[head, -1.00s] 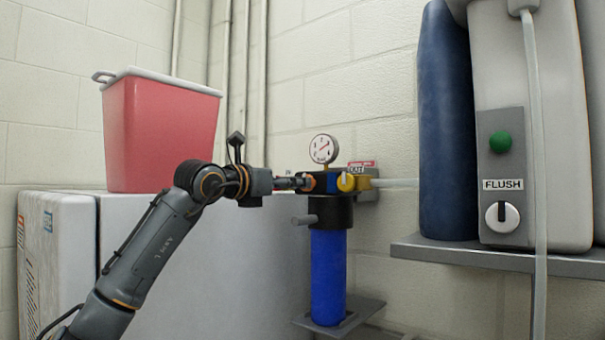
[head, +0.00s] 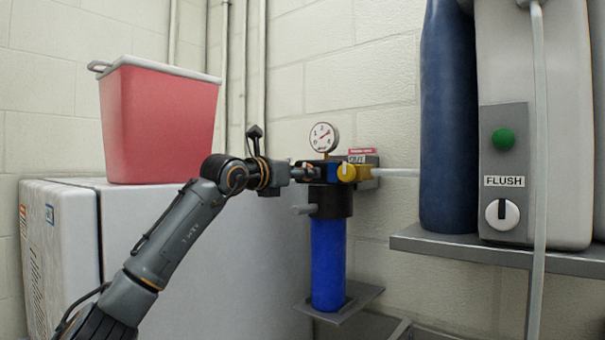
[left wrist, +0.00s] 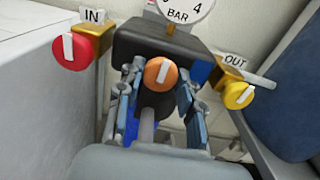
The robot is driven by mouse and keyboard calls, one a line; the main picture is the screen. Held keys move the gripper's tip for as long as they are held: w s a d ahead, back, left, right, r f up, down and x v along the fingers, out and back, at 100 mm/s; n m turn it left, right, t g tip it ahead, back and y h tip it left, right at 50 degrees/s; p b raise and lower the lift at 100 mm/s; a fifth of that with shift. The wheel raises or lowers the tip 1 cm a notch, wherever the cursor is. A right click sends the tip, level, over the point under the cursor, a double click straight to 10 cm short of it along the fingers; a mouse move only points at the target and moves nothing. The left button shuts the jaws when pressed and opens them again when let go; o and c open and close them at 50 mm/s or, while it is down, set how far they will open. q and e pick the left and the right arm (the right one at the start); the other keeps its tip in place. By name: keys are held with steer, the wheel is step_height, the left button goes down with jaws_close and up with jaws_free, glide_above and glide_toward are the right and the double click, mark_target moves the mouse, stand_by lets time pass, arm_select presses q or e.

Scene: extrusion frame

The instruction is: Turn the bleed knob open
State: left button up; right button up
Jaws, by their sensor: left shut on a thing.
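The filter unit has a dark head block (head: 331,173) over a blue canister (head: 328,262). In the left wrist view an orange knob (left wrist: 160,72) with a near-upright white mark sits on the front of the block; I see no label on it. My left gripper (left wrist: 160,92) has one finger on each side of this knob and is shut on it. In the head view the left gripper (head: 304,173) meets the block's left part and hides most of the knob. The red IN knob (left wrist: 75,50) and yellow OUT knob (left wrist: 238,95) are apart from the fingers. My right gripper is not in view.
A round gauge (head: 323,138) stands on top of the block. A grey spout (head: 304,209) sticks out below the gripper. A red cooler (head: 160,125) stands on a white cabinet at left. A shelf (head: 480,250) at right holds a dark blue cylinder and the FLUSH unit.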

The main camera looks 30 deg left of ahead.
arm_select(q)
steer(key=n+b, duration=0.2)
steer(key=shift+n, duration=0.3)
steer(key=n+b, duration=0.2)
steer(key=n, duration=0.2)
steer(key=shift+n, duration=0.3)
steer(key=n+b, duration=0.1)
steer(key=n, duration=0.4)
steer(key=shift+r, duration=0.1)
steer(key=n+b, duration=0.1)
steer(key=n, duration=0.4)
steer(key=shift+b, duration=0.3)
steer(key=shift+n, duration=0.4)
steer(key=o, duration=1.2)
steer(key=shift+c, duration=0.2)
steer(key=shift+a, duration=0.1)
